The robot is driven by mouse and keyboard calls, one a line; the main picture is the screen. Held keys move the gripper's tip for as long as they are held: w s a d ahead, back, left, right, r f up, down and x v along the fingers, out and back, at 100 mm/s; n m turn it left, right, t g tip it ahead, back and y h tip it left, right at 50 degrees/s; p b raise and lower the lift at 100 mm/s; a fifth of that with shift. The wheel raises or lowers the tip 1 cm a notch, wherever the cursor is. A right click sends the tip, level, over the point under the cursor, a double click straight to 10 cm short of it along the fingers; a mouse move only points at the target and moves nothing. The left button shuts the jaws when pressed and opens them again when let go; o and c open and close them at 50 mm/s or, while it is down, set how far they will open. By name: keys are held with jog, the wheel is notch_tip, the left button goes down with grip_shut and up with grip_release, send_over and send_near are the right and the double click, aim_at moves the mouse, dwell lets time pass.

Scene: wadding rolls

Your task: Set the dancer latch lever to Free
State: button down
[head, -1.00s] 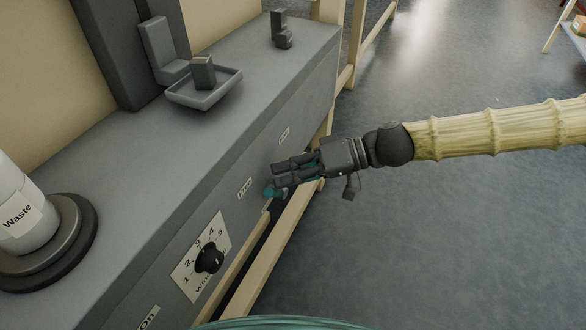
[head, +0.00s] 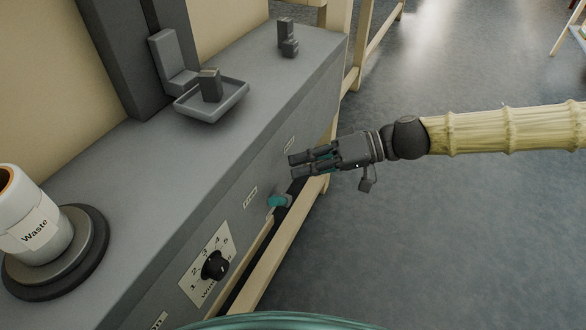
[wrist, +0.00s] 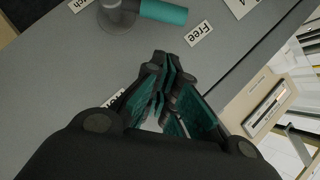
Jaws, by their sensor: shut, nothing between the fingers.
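The dancer latch lever has a teal handle (head: 279,201) and sits on the front face of the grey machine. In the wrist view its teal handle (wrist: 163,14) extends right from a round grey hub (wrist: 115,16), its end close to the "Free" label (wrist: 198,33). That label also shows in the head view (head: 250,197). A second label (head: 289,144), unreadable here, is farther along the face. My gripper (head: 291,164) is shut and empty, above and beyond the handle in the head view, apart from it. Its fingertips (wrist: 165,60) point toward the lever side.
A black numbered dial (head: 215,265) is on the same face, nearer me. A wooden rail (head: 283,240) runs along the machine's foot.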

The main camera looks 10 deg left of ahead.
jog(key=p+v, duration=0.2)
jog(key=v, duration=0.7)
jog(key=shift+s+d+r, duration=0.15)
jog(key=shift+s, duration=0.1)
